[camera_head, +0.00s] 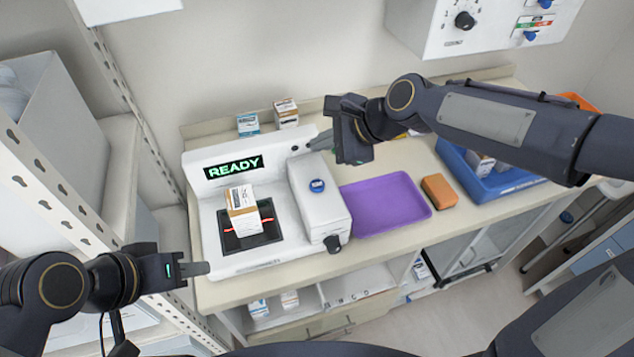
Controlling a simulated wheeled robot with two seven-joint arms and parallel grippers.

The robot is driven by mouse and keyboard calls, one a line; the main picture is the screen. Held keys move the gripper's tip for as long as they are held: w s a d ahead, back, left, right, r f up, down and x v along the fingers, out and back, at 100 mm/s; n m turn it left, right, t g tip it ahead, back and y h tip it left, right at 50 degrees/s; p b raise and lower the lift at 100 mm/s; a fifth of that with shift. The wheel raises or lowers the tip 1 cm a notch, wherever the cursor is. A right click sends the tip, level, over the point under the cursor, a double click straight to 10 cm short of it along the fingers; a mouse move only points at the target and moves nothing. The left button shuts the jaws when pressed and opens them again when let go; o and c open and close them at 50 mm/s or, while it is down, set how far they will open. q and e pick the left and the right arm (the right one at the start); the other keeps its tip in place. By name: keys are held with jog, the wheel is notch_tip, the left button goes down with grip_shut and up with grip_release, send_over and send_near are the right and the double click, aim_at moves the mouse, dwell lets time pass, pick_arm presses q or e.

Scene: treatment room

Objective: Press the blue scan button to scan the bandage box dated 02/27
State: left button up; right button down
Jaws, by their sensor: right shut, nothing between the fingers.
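A white scanner (215,185) stands on the counter, its display (233,167) reading READY in green. A white and orange-brown box (243,200) sits on its dark scan plate (240,241), with a red light line across it; its date is too small to read. The blue button (317,186) is on top of the scanner's right-hand housing. My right gripper (320,142) is shut and empty, above and behind the blue button, apart from it. My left gripper (203,268) is in front of the scanner's left corner; its fingers show edge-on, with nothing visible in them.
Two boxes, one blue-labelled (248,125) and one brown-labelled (286,113), stand behind the scanner. Right of it are a purple tray (385,204), an orange block (440,191) and a blue bin (500,186) with boxes. A black knob (333,243) sticks out of the housing's front.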

jog(key=b, duration=0.7)
send_over(322, 186)
notch_tip(322, 186, down, 7)
jog(key=shift+f+b, duration=0.3)
jog(key=shift+f, duration=0.6)
jog(key=shift+f, duration=0.15)
dwell(0.8)
jog(key=shift+f, duration=0.3)
jog(key=shift+f+b, duration=0.4)
jog(key=shift+b, duration=0.05)
dwell(0.5)
dwell(0.3)
jog(key=shift+r+p, duration=0.85)
jog(key=shift+p, duration=0.05)
